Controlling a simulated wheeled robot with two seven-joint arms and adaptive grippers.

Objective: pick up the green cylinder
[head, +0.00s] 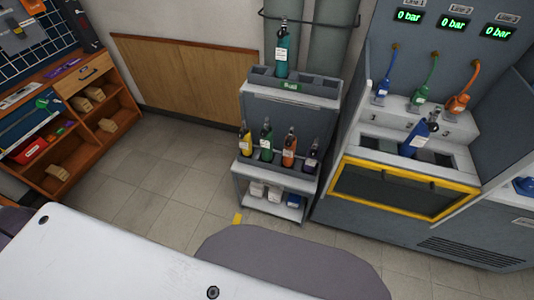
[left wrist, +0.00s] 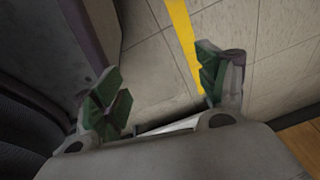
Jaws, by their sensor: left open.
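A dark green cylinder (head: 266,145) with a white label stands upright in the middle shelf row of the grey rack (head: 290,101). A yellow cylinder (head: 245,140) is on its left and an orange cylinder (head: 289,151) on its right. A teal-green cylinder (head: 282,54) stands upright alone on the rack's top shelf. My left gripper (left wrist: 159,83) is open and empty over the floor in the left wrist view, with green pads on its fingers. Neither gripper shows in the head view.
A dark purple cylinder (head: 311,157) ends the row. On the right, a test bench (head: 411,197) with a yellow frame holds a tilted blue cylinder (head: 417,138) below three hoses. A wooden shelf unit (head: 107,112) stands at left. The tiled floor (head: 170,165) between is clear.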

